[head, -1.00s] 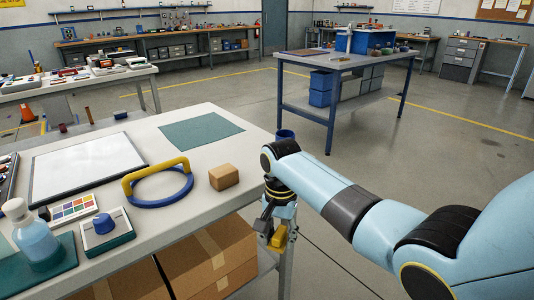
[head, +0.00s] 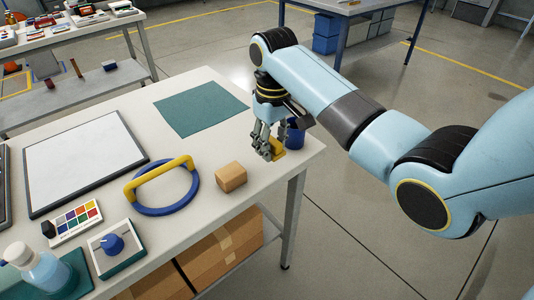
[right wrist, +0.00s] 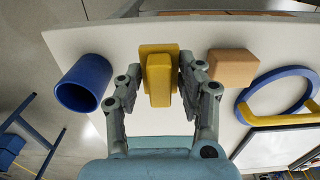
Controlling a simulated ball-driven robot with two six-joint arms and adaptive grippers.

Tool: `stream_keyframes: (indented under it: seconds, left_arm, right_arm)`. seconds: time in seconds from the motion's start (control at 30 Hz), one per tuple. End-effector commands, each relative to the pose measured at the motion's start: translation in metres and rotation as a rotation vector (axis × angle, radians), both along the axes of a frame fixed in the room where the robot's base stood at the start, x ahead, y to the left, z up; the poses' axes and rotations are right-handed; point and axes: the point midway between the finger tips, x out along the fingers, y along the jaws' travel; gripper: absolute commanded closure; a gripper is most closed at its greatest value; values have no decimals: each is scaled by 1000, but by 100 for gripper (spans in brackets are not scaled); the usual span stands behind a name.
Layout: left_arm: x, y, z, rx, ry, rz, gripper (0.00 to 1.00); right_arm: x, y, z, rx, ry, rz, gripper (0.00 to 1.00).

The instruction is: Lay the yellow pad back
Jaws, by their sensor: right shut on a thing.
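The yellow pad (head: 278,153) is a small block with a raised middle. My right gripper (head: 268,148) is shut on it, near the right end of the light table (head: 228,214). In the right wrist view the yellow pad (right wrist: 159,78) sits between the two fingers (right wrist: 158,88), over the tabletop. I cannot tell whether the pad touches the table. My left gripper is not in view.
A blue cup (head: 296,136) stands just behind the gripper. A wooden block (head: 231,177) and a blue ring with a yellow handle (head: 164,187) lie to its left. A teal mat (head: 201,107) lies behind them. Bare tabletop shows in front of the pad.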

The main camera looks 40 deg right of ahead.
Motion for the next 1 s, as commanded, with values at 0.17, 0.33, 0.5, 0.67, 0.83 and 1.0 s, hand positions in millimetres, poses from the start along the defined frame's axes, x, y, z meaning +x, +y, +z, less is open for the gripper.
stream_keyframes:
  seconds: [0.17,0.33,0.5,0.67,0.83,1.0]
  left_arm:
    - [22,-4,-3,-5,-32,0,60]
    - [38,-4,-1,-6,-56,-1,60]
    - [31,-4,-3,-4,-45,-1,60]
    - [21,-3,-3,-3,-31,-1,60]
    - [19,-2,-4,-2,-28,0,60]
    - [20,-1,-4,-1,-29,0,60]
  right_arm:
    - [20,-3,-12,-1,0,-2,88]
    - [21,-3,-30,0,4,-2,88]
    - [21,-3,-52,-1,2,-1,88]
    - [21,-3,-53,-1,-1,-1,88]
    - [21,-3,-54,-1,0,-2,88]
    - [21,-3,-55,-1,0,-2,48]
